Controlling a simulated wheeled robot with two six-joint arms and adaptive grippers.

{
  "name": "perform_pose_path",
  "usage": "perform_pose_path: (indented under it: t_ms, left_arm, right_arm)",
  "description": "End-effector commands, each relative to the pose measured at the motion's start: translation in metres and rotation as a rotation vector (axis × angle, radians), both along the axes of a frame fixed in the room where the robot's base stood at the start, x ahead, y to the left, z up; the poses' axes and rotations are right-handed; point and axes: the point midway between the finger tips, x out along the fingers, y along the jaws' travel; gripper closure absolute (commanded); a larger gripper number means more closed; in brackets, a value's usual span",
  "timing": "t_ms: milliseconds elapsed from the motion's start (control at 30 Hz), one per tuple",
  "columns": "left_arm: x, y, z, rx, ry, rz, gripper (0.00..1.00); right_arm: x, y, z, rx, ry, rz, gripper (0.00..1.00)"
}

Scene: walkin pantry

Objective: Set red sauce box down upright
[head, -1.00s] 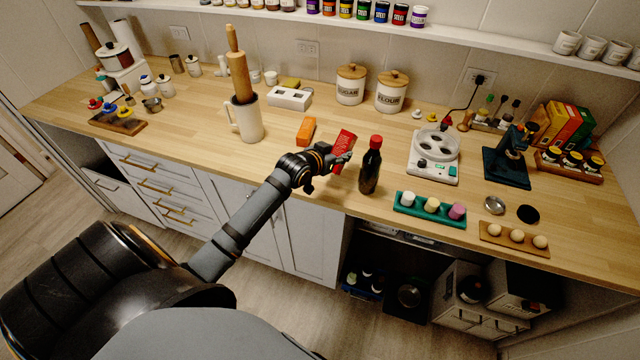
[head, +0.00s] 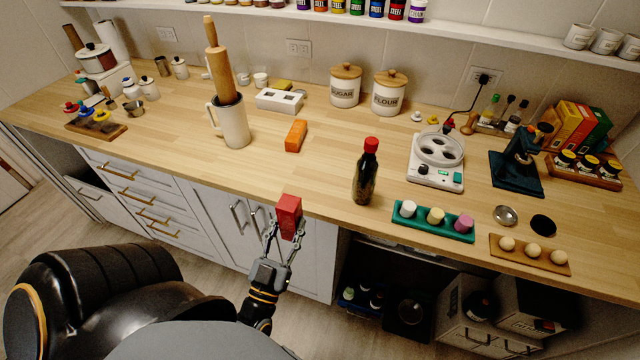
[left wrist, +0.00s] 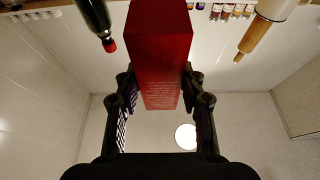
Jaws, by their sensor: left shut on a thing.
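The red sauce box (head: 288,216) is in my left gripper (head: 286,238), in front of the counter's front edge in the head view. The gripper's two fingers close on the box from both sides, and the box stands out beyond the fingertips. In the left wrist view the box (left wrist: 160,55) fills the middle between the two fingers (left wrist: 160,105), with small print on the face toward the camera. The wooden counter (head: 320,178) has a bare patch just behind the box. My right gripper is not in view.
A dark bottle with a red cap (head: 366,172) stands upright to the right of the box. An orange block (head: 296,136) lies farther back. A mug with a rolling pin (head: 232,122) stands to the left. A green tray (head: 433,222) holds small cylinders near the right front edge.

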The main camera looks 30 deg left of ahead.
Motion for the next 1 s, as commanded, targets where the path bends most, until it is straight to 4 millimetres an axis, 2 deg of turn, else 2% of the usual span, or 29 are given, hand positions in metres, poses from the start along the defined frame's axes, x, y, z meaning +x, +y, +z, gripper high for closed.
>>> perform_pose_path:
  t_ms: [100,233,367,500,633,867,1000]
  left_arm:
    - [0.023,0.005,0.006,0.002,-0.008,-0.002,1.0]
    - [0.06,0.014,0.006,0.0,-0.006,-0.003,1.0]
    - [0.089,0.021,0.004,0.001,-0.004,-0.002,1.0]
    - [0.114,0.027,0.004,0.001,-0.004,-0.002,1.0]
    - [0.128,0.03,0.002,0.001,-0.002,-0.003,1.0]
    - [0.137,0.032,0.002,0.0,-0.002,-0.004,1.0]
    - [0.163,0.038,0.003,0.0,-0.004,-0.003,1.0]
  right_arm:
    - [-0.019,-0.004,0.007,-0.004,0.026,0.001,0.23]
    - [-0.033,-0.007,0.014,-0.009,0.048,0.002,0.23]
    - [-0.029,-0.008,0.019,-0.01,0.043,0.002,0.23]
    - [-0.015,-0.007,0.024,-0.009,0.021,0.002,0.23]
    - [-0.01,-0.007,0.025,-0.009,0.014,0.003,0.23]
    - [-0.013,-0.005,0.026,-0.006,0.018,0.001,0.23]
    - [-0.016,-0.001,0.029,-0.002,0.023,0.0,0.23]
